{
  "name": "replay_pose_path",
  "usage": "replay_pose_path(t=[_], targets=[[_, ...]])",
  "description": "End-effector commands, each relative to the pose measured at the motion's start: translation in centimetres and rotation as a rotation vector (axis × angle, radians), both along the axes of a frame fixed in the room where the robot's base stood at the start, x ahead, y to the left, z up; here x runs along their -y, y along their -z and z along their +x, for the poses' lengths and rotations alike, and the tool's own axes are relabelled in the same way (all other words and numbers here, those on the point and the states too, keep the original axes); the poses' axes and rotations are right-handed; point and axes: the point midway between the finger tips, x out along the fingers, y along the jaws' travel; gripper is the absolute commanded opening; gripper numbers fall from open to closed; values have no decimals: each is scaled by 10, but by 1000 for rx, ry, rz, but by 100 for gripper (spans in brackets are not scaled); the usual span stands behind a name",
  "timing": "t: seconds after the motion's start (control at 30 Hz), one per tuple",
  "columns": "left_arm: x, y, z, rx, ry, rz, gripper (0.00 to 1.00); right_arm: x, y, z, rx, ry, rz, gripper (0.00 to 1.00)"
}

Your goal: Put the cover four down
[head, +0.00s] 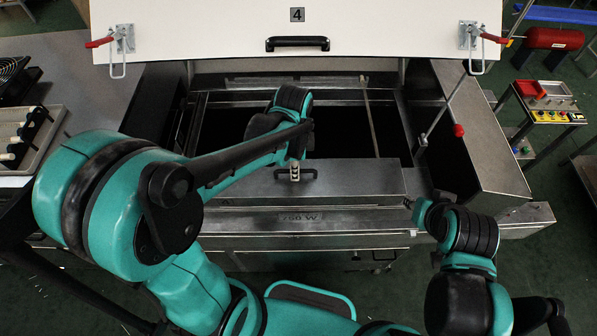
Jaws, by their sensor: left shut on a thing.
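Cover four (210,30) is a wide white panel with a "4" plate and a black bar handle (297,43). It stands raised at the back of the open metal dryer housing, above its dark opening (345,125). My left gripper (294,173) is far below the cover's handle and apart from it. It is shut on the small black handle (311,173) of a grey metal box (360,187) at the front of the opening. The end of my right arm (412,205) is at the housing's front right corner; its fingers are too small to read.
Red-handled clamps (123,40) (470,38) sit on the cover's two sides. A tray (30,140) lies on the left bench. A control stand (548,105) and red tank (553,38) are at right.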

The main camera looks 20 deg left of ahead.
Motion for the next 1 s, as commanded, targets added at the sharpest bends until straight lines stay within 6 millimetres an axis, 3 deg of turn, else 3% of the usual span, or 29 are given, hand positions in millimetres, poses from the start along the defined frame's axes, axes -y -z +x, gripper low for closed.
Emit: replay_pose_path(t=[0.1, 0.27, 0.37, 0.6, 0.87, 0.9, 0.93, 1.0], targets=[[0, 14, 23, 0, 0, 0, 0, 0, 4, 0, 0, 0, 0, 30], [0, 23, 38, 0, 1, 0, 0, 0, 6, 0, 0, 0, 0, 30], [0, 28, 40, -1, 1, 0, 0, 0, 7, 0, 0, 0, 0, 30], [0, 61, 40, 0, 1, 0, 0, 0, 14, 0, 0, 0, 0, 30], [0, 64, 39, 0, 0, 0, 0, 0, 14, 0, 0, 0, 0, 30], [0, 64, 39, 0, 0, 0, 16, 0, 14, 0, 0, 0, 0, 30], [0, 64, 39, 0, 0, 0, 24, 0, 14, 0, 0, 0, 0, 30], [0, 64, 39, 0, 0, 0, 29, 0, 14, 0, 0, 0, 0, 30]])
